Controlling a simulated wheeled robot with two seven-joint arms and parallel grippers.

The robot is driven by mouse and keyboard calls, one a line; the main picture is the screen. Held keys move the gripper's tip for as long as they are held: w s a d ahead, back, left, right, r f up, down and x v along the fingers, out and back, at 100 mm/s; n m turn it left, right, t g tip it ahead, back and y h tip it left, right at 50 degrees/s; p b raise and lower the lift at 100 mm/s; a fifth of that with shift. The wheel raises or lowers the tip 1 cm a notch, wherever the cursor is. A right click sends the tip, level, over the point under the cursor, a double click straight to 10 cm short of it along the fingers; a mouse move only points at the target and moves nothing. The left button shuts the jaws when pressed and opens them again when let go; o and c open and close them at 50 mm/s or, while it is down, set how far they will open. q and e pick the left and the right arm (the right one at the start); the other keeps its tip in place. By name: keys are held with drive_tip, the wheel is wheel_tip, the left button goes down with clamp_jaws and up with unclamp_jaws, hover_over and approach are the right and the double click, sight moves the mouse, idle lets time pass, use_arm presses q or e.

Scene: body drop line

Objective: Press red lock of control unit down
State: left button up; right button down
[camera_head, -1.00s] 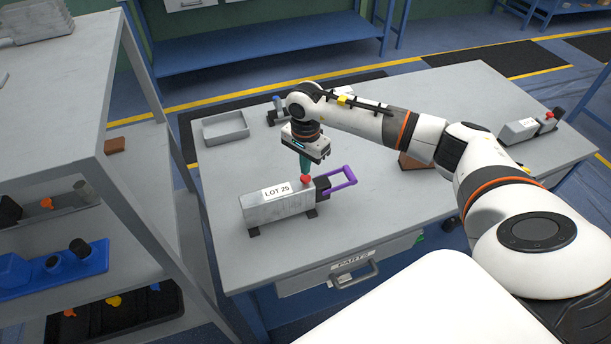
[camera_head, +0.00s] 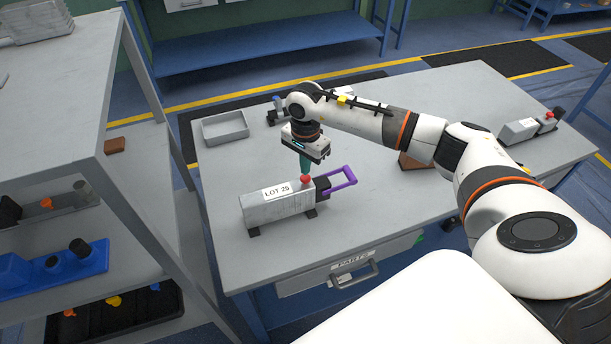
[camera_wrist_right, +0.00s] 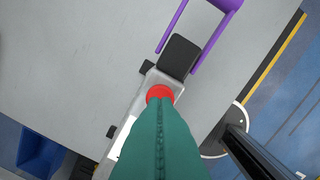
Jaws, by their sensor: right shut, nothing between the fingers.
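The control unit (camera_head: 275,208) is a grey box labelled LOT 25, lying on the grey table. A purple lever (camera_head: 343,178) stands out from a black block at its right end. The red lock (camera_head: 306,179) sits on top near that end. My right gripper (camera_head: 305,168) points straight down with its teal fingers shut and empty, tips at the red lock. In the right wrist view the fingers (camera_wrist_right: 160,120) cover part of the red lock (camera_wrist_right: 160,92). They look in contact, but I cannot tell how far down the lock is. My left gripper is out of view.
A grey tray (camera_head: 225,127) lies at the table's back left. Another grey unit with a red knob (camera_head: 549,115) stands at the right, and a brown block (camera_head: 412,161) lies behind my arm. A shelf rack (camera_head: 75,100) stands at left.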

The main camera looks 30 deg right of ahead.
sight(306, 177)
drive_tip(key=shift+f+b, duration=1.35)
drive_tip(key=shift+f, duration=0.15)
drive_tip(key=shift+r, duration=0.15)
wheel_tip(306, 177, up, 9)
drive_tip(key=p, duration=0.4)
drive_tip(key=shift+p, duration=0.4)
